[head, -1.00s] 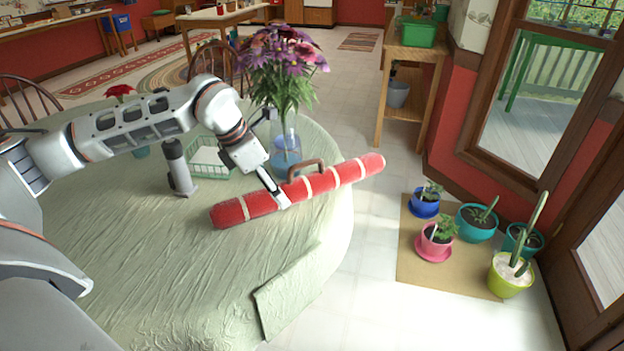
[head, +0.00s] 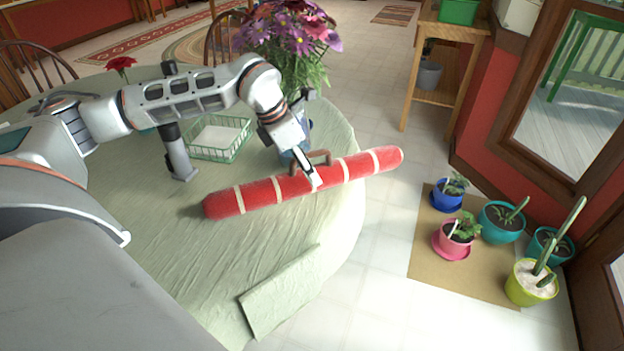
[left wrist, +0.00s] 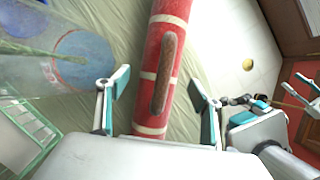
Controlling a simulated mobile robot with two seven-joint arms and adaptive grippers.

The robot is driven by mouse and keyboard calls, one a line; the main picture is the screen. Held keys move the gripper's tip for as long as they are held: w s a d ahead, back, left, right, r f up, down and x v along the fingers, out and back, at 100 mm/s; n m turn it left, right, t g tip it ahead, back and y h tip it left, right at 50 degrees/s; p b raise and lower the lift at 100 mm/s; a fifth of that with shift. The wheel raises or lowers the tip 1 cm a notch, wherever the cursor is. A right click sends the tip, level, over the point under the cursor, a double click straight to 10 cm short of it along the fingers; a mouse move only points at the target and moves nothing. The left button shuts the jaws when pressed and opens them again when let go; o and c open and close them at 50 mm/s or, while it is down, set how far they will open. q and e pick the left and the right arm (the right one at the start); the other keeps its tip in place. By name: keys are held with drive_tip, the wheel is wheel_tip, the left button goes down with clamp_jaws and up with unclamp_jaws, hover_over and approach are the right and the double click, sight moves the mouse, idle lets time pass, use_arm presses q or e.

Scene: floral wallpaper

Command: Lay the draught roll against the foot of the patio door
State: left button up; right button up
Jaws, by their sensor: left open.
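The draught roll (head: 262,195) is a long red cylinder with cream bands and a brown handle (head: 310,161). It lies across the table with its right end past the table edge. My left gripper (head: 316,183) is at the roll's middle. In the left wrist view my left gripper (left wrist: 160,108) is open, with one finger on each side of the roll (left wrist: 168,50) and the handle between them. A brown-framed door (head: 600,278) is partly visible at the lower right. Parts that may be my right gripper show at the wrist view's right edge; its state is unclear.
The cloth-covered table (head: 150,255) holds a flower vase, a green basket (head: 218,150) and a grey upright object (head: 178,155). Several potted plants stand on a tan mat (head: 440,268) near the door. White floor lies clear between table and mat.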

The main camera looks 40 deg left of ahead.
sight(243, 188)
use_arm(q)
drive_tip(key=x, duration=0.4)
drive_tip(key=shift+b, duration=0.3)
drive_tip(key=shift+r, duration=0.1)
drive_tip(key=shift+c, duration=0.8)
drive_tip(key=c, duration=1.5)
drive_tip(key=shift+r, duration=0.1)
drive_tip(key=shift+w+r, duration=0.1)
drive_tip(key=shift+r, duration=0.3)
wheel_tip(243, 188, up, 3)
drive_tip(key=shift+r+p, duration=0.15)
drive_tip(key=shift+p, duration=0.35)
drive_tip(key=s+a, duration=0.3)
drive_tip(key=s, duration=0.2)
drive_tip(key=s+a, duration=0.3)
drive_tip(key=s, duration=0.2)
drive_tip(key=s+a, duration=0.3)
drive_tip(key=s, duration=0.2)
drive_tip(key=shift+s+a+f, duration=0.25)
drive_tip(key=shift+f, duration=0.1)
